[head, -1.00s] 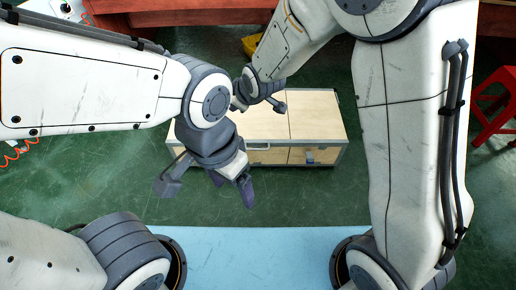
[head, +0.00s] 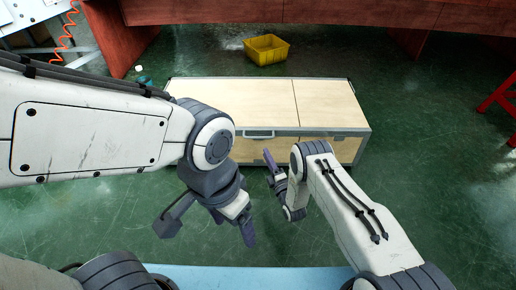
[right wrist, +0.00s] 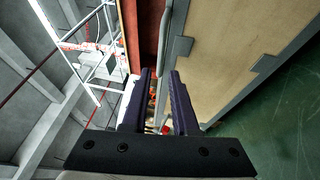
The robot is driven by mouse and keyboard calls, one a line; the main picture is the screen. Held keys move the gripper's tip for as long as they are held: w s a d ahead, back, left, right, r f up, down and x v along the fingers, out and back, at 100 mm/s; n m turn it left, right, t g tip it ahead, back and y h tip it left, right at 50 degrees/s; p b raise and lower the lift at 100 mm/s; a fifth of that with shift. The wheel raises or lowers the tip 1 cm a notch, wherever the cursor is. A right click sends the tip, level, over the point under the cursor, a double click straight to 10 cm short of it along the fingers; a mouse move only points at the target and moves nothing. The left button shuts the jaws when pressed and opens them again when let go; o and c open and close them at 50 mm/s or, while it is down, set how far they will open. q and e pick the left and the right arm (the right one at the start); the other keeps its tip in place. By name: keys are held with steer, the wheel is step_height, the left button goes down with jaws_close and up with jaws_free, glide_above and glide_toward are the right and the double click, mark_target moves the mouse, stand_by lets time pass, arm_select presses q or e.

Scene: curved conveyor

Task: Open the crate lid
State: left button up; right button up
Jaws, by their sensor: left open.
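The crate (head: 335,131) has pale wooden panels and grey metal edges and stands on the floor. Its wooden lid (head: 235,100) lies flat and closed, with a grey handle (head: 258,134) at the front edge. My left gripper (head: 207,231) is open and empty, in front of the crate and below its front left part. My right gripper (head: 270,172) is close to the crate's front, just below and right of the handle. In the right wrist view, its two fingers (right wrist: 160,72) are apart with nothing visible between them. The crate's wood and grey edging (right wrist: 205,65) show alongside them; contact cannot be told.
A yellow bin (head: 266,49) sits on the floor behind the crate, near a red bench (head: 290,12). A red stool (head: 497,95) stands at the far right. The green floor right of the crate is clear. A light blue surface (head: 240,279) lies at the bottom edge.

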mark_target(258, 137)
steer(key=b+x, duration=0.5)
steer(key=x, duration=0.5)
steer(key=shift+d+f+b, duration=0.1)
steer(key=shift+b, duration=0.25)
jaws_close()
stand_by(1.0)
